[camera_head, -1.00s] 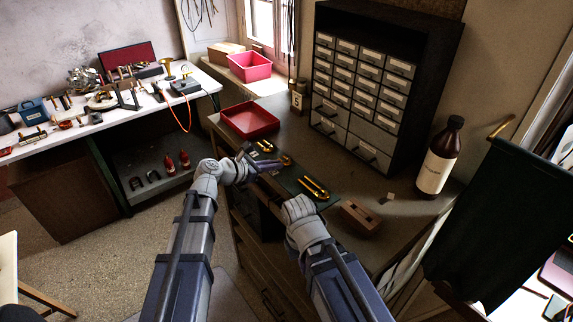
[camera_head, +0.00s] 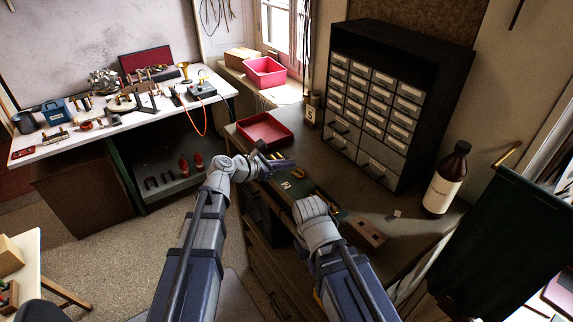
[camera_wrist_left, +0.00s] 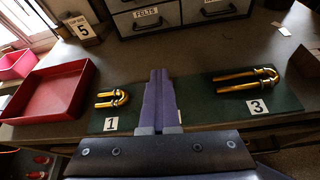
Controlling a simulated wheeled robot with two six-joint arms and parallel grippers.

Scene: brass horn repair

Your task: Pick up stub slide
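A short U-shaped brass slide (camera_wrist_left: 111,98) lies by card 1 on a dark green mat (camera_wrist_left: 290,101) in the left wrist view. A longer U-shaped brass slide (camera_wrist_left: 247,81) lies by card 3; it also shows partly in the head view (camera_head: 329,199). Another small brass piece (camera_head: 300,175) shows between them in the head view; in the wrist view my fingers cover that middle spot. I cannot tell by name which is the stub slide. My left gripper (camera_head: 286,163) is above the mat, its fingers (camera_wrist_left: 158,76) together with nothing visible between them. My right gripper's fingers are hidden behind its wrist.
A red tray (camera_head: 262,142) stands on the bench left of the mat. A drawer cabinet (camera_head: 390,105) rises behind. A wooden block (camera_head: 370,235) and a brown bottle (camera_head: 446,180) stand to the right. Bare bench lies between mat and cabinet.

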